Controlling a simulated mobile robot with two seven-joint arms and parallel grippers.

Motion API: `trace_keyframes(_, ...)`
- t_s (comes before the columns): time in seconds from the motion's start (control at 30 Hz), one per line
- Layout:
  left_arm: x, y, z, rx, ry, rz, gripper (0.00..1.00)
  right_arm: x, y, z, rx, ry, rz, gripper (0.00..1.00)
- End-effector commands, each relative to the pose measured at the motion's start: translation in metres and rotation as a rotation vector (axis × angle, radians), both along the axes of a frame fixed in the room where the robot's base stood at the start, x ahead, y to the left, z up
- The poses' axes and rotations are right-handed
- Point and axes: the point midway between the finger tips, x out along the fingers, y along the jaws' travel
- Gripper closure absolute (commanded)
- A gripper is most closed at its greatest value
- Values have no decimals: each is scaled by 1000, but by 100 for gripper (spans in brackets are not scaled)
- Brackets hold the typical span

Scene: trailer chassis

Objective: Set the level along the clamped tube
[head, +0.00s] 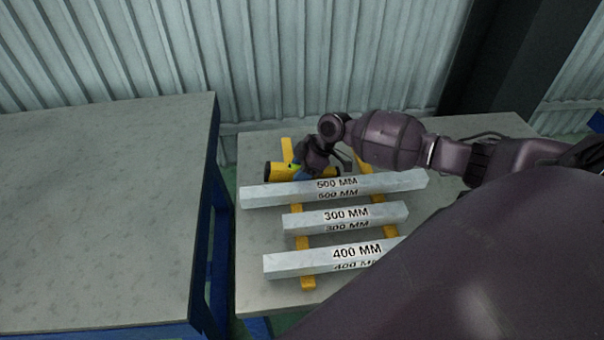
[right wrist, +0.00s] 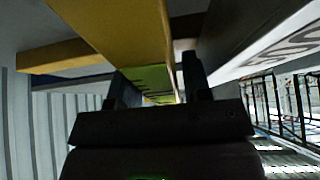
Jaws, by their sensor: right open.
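Three grey square tubes lie across two yellow rails on the right-hand table: the 500 MM tube (head: 400,182) at the back, the 300 MM tube (head: 301,222) in the middle and the 400 MM tube (head: 300,264) in front. I cannot tell which is clamped. A yellow level (head: 279,172) is just behind the left part of the 500 MM tube, partly hidden by my right gripper (head: 303,168). In the right wrist view the yellow level (right wrist: 128,32), with a green part, runs between the open fingers of my right gripper (right wrist: 158,88). My left gripper is out of view.
The yellow rails (head: 308,283) stick out in front of and behind the tubes. A bare grey table (head: 95,215) stands at the left, across a narrow gap. My right arm covers the right part of the tube table (head: 262,228). A corrugated wall (head: 300,60) is behind.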

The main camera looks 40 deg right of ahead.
Motion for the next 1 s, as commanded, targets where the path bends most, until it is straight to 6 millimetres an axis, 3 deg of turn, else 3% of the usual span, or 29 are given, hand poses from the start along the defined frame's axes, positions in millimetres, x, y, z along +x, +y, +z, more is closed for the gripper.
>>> trace_keyframes(0.33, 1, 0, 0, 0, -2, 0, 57, 2, 3, -6, -2, -1, 0, 55)
trace_keyframes(0.63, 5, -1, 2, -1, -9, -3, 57, 2, 3, -6, -1, 0, 0, 100)
trace_keyframes(1.0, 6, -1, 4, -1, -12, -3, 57, 2, 3, 3, 0, -3, 1, 100)
